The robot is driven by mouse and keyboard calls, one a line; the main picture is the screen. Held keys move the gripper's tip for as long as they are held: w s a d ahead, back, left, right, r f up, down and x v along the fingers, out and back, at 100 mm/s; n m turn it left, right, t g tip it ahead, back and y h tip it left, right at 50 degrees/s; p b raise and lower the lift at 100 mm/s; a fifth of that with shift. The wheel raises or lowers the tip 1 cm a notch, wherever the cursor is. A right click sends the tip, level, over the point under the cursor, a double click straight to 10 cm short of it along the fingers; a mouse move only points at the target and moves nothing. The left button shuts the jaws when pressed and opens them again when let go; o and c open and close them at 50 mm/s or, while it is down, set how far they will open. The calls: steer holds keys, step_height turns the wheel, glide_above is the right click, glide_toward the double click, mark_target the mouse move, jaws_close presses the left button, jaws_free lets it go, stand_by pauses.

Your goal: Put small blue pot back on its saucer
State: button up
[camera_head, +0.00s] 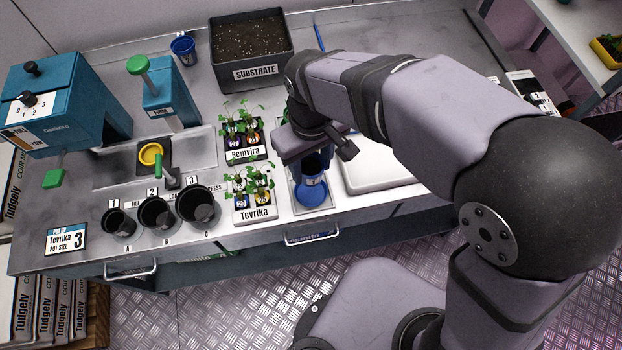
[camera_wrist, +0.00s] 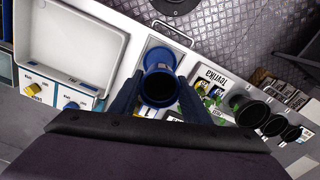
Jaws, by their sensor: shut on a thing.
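The small blue pot (camera_head: 313,166) is in my gripper (camera_head: 311,160), low over the worktop. In the wrist view the pot (camera_wrist: 160,87) sits between the two dark fingers of my gripper (camera_wrist: 158,95), which press on its sides. Its dark opening faces the camera. A round blue saucer (camera_head: 311,195) lies on a grey tray just in front of the pot in the head view. Whether the pot touches anything below is hidden.
Seedling trays labelled Bemvira (camera_head: 246,154) and Tevrika (camera_head: 256,214) stand left of the pot. A white tray (camera_head: 375,178) lies close on the right. Black pots (camera_head: 156,214) stand further left. A substrate bin (camera_head: 250,52) and another blue pot (camera_head: 184,50) are behind.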

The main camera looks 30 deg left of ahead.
steer(key=shift+f+p, duration=0.7)
steer(key=shift+f, duration=2.65)
steer(key=shift+f, duration=0.1)
steer(key=shift+f+b, duration=0.3)
steer(key=shift+f, duration=0.05)
steer(key=shift+f, duration=0.2)
steer(key=o, duration=1.2)
steer(key=shift+c, duration=0.2)
steer(key=shift+r, duration=0.1)
